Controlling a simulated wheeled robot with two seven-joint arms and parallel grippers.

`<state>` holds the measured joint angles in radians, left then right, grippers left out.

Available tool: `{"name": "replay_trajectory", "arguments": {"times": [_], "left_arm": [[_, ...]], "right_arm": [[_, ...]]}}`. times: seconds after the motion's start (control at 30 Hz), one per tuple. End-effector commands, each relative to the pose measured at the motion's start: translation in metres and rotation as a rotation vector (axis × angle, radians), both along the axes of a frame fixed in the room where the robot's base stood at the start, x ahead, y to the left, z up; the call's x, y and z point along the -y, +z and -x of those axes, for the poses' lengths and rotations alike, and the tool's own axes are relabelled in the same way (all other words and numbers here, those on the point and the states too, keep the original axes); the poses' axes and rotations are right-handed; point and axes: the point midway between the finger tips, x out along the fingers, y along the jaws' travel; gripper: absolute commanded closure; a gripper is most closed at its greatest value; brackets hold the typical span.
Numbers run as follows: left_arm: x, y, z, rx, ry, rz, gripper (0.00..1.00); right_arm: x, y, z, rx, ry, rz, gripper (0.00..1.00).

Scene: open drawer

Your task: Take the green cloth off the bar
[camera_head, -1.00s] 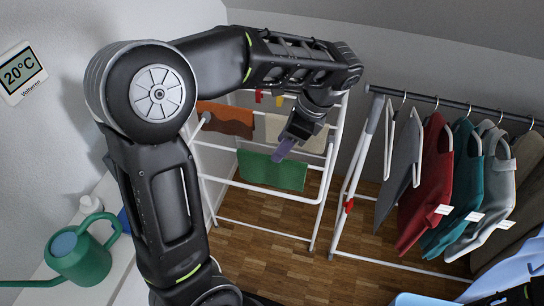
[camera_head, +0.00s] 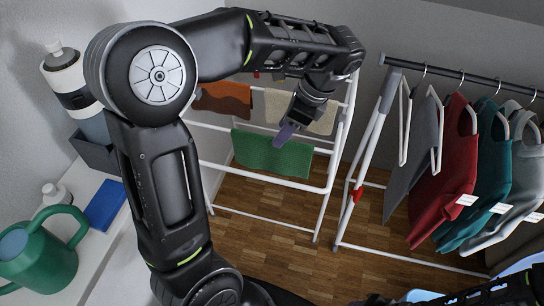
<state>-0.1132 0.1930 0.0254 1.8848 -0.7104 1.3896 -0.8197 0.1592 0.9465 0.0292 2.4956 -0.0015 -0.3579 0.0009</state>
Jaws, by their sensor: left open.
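The green cloth (camera_head: 272,156) hangs over a lower bar of the white drying rack (camera_head: 262,183), in the middle of the head view. My left gripper (camera_head: 284,136) reaches down from above, with its purple-grey fingertips in front of the cloth's upper edge. It is open; whether it touches the cloth I cannot tell. The fingertips hide a small part of the cloth's top. My right arm shows only in part at the bottom right, and its fingers cannot be made out.
An orange-brown cloth (camera_head: 222,98) and a beige cloth (camera_head: 312,112) hang on the bar behind. A clothes rail (camera_head: 462,77) with several garments stands right. A green watering can (camera_head: 40,255), a blue item (camera_head: 105,205) and bottles stand on the white surface at left.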

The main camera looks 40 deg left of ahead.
Motion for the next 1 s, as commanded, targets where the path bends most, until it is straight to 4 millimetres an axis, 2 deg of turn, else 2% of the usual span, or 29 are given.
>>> {"name": "replay_trajectory", "arguments": {"times": [0.27,0.5,0.83,1.0], "left_arm": [[-0.001,-0.001,0.0,0.0,0.0,0.0,0.55],[-0.009,-0.021,0.003,-0.002,0.002,0.0,0.55],[-0.01,-0.024,0.003,0.0,0.0,0.0,0.55],[-0.015,-0.039,0.006,-0.002,0.0,0.0,0.55]], "right_arm": [[0.0,0.001,0.0,0.001,0.0,0.0,0.64],[0.0,0.001,0.0,0.001,0.0,0.0,0.64],[0.0,0.001,0.0,0.001,0.0,0.0,0.64],[0.0,0.002,0.0,0.001,0.0,0.0,0.64]]}}
